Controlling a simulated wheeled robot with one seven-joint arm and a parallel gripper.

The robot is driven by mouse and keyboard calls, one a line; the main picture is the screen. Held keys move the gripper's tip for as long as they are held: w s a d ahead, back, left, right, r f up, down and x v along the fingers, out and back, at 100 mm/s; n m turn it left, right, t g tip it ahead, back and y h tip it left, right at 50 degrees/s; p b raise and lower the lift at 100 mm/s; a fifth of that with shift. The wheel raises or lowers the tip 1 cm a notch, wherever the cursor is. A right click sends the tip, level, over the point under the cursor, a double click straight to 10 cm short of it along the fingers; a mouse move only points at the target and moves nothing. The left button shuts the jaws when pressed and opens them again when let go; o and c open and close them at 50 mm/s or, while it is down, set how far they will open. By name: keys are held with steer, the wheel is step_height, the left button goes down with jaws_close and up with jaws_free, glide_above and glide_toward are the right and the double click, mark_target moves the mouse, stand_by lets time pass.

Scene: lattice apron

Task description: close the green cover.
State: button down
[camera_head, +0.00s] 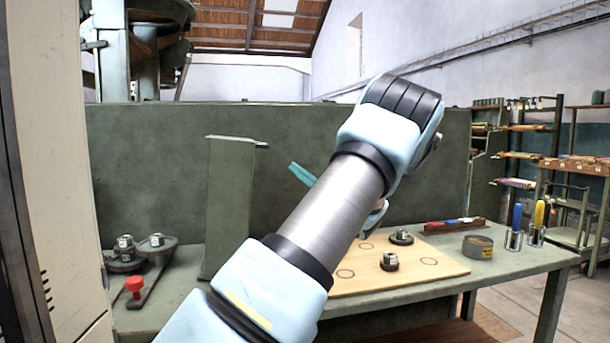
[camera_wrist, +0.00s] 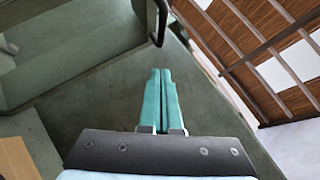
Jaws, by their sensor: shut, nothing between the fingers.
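The green cover (camera_head: 228,208) stands upright as a tall panel on the left part of the bench, with a short bar (camera_head: 262,145) sticking out to the right at its top. The cover (camera_wrist: 75,42) also fills the upper left of the wrist view, with the dark bar (camera_wrist: 161,22) at its end. My gripper (camera_head: 296,168) has its teal fingers shut and empty, to the right of the cover and apart from it in the head view. In the wrist view the fingertips (camera_wrist: 160,72) point toward the bar end. My forearm hides part of the bench.
A wooden board (camera_head: 400,280) with small metal parts (camera_head: 389,262) lies to the right. A red knob (camera_head: 134,286) and metal weights (camera_head: 157,240) are left of the cover. A tin (camera_head: 477,247) and tools stand at the right. A green back panel (camera_head: 150,160) rises behind.

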steer(key=w+a+r+p, duration=0.2)
steer(key=a+r, duration=0.2)
steer(key=a, duration=0.2)
steer(key=shift+r, duration=0.25)
